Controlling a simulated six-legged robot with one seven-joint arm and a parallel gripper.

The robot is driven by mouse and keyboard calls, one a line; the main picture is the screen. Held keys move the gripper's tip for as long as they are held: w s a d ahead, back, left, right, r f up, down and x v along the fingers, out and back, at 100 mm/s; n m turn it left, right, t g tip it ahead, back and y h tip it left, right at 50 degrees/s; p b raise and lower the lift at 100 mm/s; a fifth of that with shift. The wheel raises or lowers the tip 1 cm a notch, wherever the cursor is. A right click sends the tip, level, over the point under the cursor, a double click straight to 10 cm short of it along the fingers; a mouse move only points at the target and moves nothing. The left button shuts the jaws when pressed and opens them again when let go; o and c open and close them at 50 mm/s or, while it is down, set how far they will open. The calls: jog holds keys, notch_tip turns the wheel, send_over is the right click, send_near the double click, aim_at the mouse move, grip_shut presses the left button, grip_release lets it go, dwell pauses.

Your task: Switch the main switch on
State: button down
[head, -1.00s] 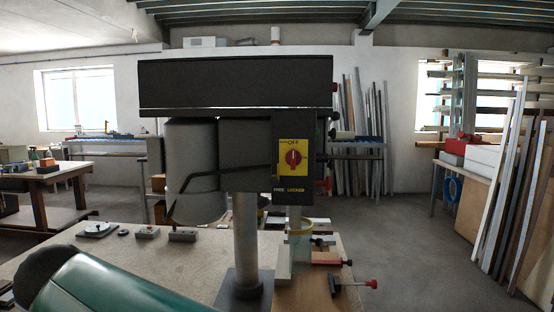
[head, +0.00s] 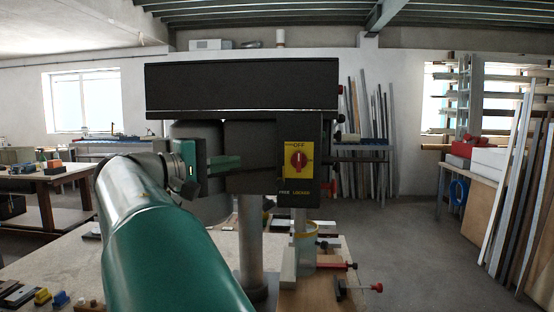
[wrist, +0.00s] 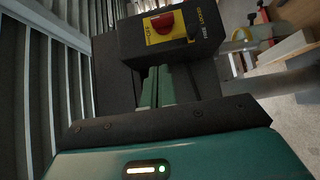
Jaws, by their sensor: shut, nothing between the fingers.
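The main switch (head: 299,160) is a red rotary knob on a yellow plate, on the dark front box of the drill press (head: 242,87). The plate reads OFF at its top, and the knob's grip looks upright, in line with that word. In the wrist view the switch (wrist: 163,23) shows rotated, near the top. My gripper (head: 239,162) is shut and empty, its green fingers pointing right. It is left of the switch in the head view and apart from it in the picture. The fingers also show in the wrist view (wrist: 157,88), below the switch box.
The press's grey column (head: 250,235) stands on the workbench (head: 215,270). Small blocks lie at lower left. Open floor is to the right.

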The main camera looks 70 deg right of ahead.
send_near(296, 156)
jog(key=d, duration=0.4)
jog(key=s, duration=0.2)
jog(key=shift+s+r, duration=0.1)
jog(key=shift+s, duration=0.2)
jog(key=shift+s+d, duration=0.1)
jog(key=shift+s, duration=0.25)
